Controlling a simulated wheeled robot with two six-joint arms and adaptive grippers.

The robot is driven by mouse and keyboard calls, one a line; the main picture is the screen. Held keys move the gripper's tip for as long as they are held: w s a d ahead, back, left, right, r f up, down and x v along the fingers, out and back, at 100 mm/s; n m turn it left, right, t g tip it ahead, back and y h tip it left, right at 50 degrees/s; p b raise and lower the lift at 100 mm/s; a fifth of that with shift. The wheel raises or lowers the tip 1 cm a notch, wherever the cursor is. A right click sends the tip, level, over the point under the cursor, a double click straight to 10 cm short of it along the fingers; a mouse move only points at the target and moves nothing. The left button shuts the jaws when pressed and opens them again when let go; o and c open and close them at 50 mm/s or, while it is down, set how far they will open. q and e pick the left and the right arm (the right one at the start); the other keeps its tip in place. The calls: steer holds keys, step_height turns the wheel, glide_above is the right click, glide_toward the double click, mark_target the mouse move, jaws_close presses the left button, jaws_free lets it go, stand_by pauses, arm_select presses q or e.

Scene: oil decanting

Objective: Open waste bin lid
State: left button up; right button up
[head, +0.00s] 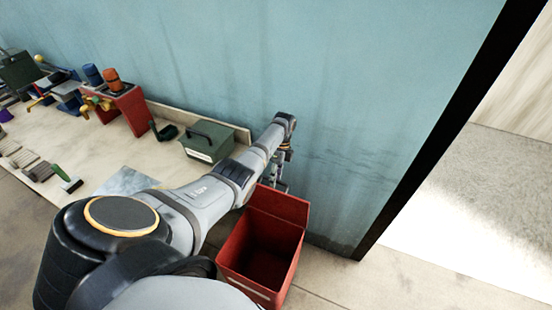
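The red waste bin (240,242) stands on the floor at the lower middle, just past the end of the workbench. Its top is open, and I see down into its dark interior. The red lid (280,204) stands raised at the bin's back edge, towards the wall. My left arm reaches across the picture from the bottom. Its gripper (280,180) points down behind the lid's upper left edge. The lid and the arm partly hide the fingers, so I cannot tell whether they touch the lid or are open. My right gripper is not in view.
A pale workbench (95,168) along the blue wall (350,90) holds a green toolbox (207,141), a red stand (125,110) with bottles, and several tools. A dark door frame (440,140) edges the wall at right. Floor right of the bin is clear.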

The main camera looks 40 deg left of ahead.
arm_select(q)
steer(key=d+v, duration=0.1)
steer(key=v, duration=1)
steer(key=shift+w+a+r, duration=0.25)
steer(key=shift+a+r, duration=0.1)
steer(key=shift+a, duration=0.15)
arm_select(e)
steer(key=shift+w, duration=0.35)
arm_select(q)
steer(key=shift+s, duration=0.1)
